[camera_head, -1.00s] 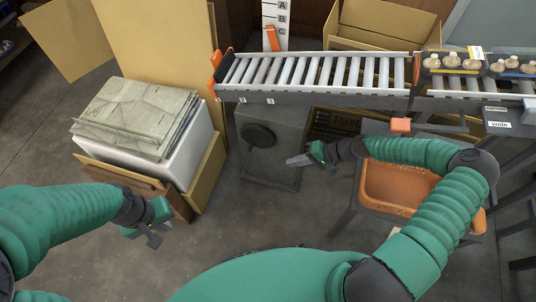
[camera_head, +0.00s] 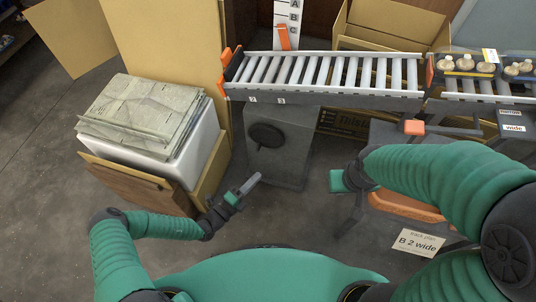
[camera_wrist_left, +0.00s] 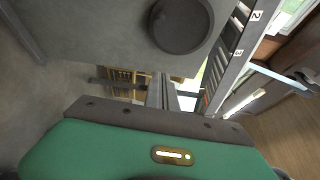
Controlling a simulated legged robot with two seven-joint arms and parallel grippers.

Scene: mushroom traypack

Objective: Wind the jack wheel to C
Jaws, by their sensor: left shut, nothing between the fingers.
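The jack wheel (camera_head: 267,135) is a dark round disc on the front of a grey box-shaped jack (camera_head: 288,160) under the left end of the roller conveyor. In the left wrist view, the wheel (camera_wrist_left: 181,22) is near the top centre. The white scale board (camera_head: 281,12) stands behind the conveyor with letters A, B and C. An orange pointer (camera_head: 283,38) stands in front of it, just left of and slightly below C. My left gripper (camera_head: 250,184) is shut and empty, below the wheel and apart from it. My right gripper (camera_head: 342,181) is right of the jack; its fingers are hidden.
The conveyor (camera_head: 330,92) carries mushroom trays (camera_head: 467,68) at right. A white bin (camera_head: 205,150) with stacked grey sheets stands at left beside cardboard. An orange tub (camera_head: 400,206) is partly behind my right arm. A "B 2 wide" card (camera_head: 419,242) lies at lower right. Floor before the jack is open.

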